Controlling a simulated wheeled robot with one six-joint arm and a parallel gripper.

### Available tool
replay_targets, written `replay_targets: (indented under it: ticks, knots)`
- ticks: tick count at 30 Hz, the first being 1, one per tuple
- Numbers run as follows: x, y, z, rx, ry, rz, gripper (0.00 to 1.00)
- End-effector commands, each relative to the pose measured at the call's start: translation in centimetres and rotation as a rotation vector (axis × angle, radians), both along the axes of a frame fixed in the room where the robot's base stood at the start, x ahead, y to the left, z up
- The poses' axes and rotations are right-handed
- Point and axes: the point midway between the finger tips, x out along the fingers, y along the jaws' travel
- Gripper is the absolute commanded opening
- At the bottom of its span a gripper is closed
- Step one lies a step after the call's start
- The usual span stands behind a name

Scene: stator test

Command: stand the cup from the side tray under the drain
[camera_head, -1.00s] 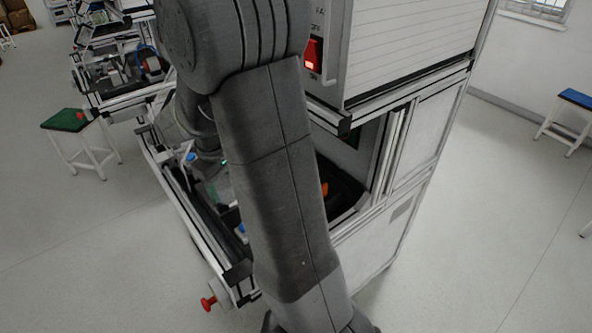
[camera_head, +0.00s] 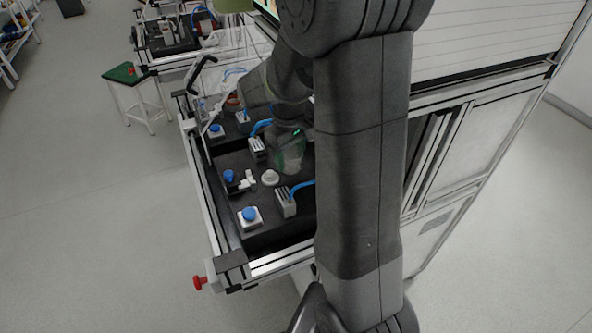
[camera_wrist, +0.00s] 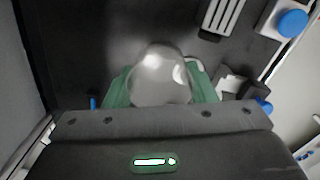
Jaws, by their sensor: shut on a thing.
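My gripper (camera_head: 289,160) is over the dark bench top (camera_head: 226,160). Its green fingers (camera_wrist: 118,92) sit either side of a clear, rounded cup (camera_wrist: 160,72) in the wrist view, and it is shut on it. The cup is hard to make out in the head view, among the translucent green fingers. I cannot tell whether its base touches the bench. I cannot pick out the drain or the side tray for certain. A small white round part (camera_head: 269,177) stands on the bench just left of and in front of the gripper.
Blue-topped buttons (camera_head: 250,214), grey ribbed blocks (camera_head: 286,203) and blue hoses (camera_head: 302,187) crowd the bench around the gripper. An aluminium rail (camera_head: 208,199) edges it at left. A tall cabinet (camera_head: 470,140) stands at right, partly behind my arm. Open floor lies left.

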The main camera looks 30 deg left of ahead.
Motion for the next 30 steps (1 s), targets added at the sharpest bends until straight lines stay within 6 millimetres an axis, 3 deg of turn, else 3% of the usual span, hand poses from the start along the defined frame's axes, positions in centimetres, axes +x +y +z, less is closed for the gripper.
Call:
replay_targets:
  ticks: [13, 26, 27, 30]
  knots:
    - [-0.7, 0.8, -4.8, -0.002, 0.001, 0.009, 0.29]
    - [-0.8, 0.9, -5.2, 0.000, 0.000, 0.009, 0.29]
    - [-0.8, 0.9, -5.1, 0.000, 0.000, 0.009, 0.55]
    - [-0.8, 0.9, -5.1, 0.000, 0.000, 0.009, 0.73]
